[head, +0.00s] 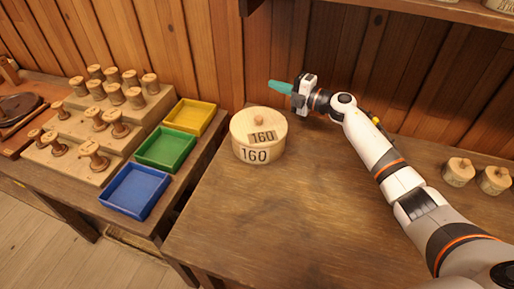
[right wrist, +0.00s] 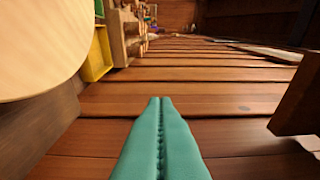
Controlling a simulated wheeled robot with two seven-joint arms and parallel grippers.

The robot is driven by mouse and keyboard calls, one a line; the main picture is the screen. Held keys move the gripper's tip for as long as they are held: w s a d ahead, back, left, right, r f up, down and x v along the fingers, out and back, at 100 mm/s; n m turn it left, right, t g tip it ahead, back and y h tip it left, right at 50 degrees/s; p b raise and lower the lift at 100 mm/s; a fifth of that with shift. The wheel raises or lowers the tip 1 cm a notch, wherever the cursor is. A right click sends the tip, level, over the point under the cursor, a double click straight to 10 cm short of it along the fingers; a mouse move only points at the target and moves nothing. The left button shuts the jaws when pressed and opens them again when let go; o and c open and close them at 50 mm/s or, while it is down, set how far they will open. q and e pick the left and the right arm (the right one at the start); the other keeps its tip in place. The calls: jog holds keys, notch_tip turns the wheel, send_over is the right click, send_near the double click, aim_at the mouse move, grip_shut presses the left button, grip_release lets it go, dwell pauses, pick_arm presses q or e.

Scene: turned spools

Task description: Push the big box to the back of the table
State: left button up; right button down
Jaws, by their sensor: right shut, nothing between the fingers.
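The big box (head: 250,155) is a round, light wooden box with a knobbed lid and the number 160 on its lid and side. It stands upright near the back left corner of the table (head: 300,220). Its pale rounded edge also fills the upper left of the right wrist view (right wrist: 40,45). My right gripper (head: 272,84) is shut and empty, with its teal fingers pointing left, beyond the box near the plank wall. In the right wrist view its fingers (right wrist: 161,100) lie together, apart from the box. My left gripper is out of view.
Two small lidded pots (head: 458,172) stand at the table's right. A left-hand table holds yellow (head: 208,104), green (head: 186,131) and blue (head: 157,171) trays beside a stepped rack (head: 80,170) of spools. The table's front and middle are clear. The plank wall (head: 200,50) closes the back.

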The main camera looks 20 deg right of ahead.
jog(key=p, duration=0.8)
send_over(269, 132)
jog(key=s+a, duration=0.5)
jog(key=s, duration=0.1)
notch_tip(269, 132, down, 10)
jog(key=b, duration=0.3)
jog(key=shift+s+r, duration=0.1)
jog(key=shift+r, duration=0.05)
jog(key=shift+d, duration=0.1)
jog(key=w+d+b, duration=0.1)
jog(key=w, duration=0.1)
jog(key=w+d+b, duration=0.2)
jog(key=w, duration=0.1)
jog(key=w+d+b, duration=0.1)
jog(key=w+d, duration=0.1)
jog(key=w, duration=0.1)
jog(key=shift+w+d+f, duration=0.15)
jog(key=shift+f, duration=0.1)
jog(key=shift+w+d+r, duration=0.2)
jog(key=shift+w+d, duration=0.05)
jog(key=shift+w, duration=0.1)
jog(key=shift+s, duration=0.1)
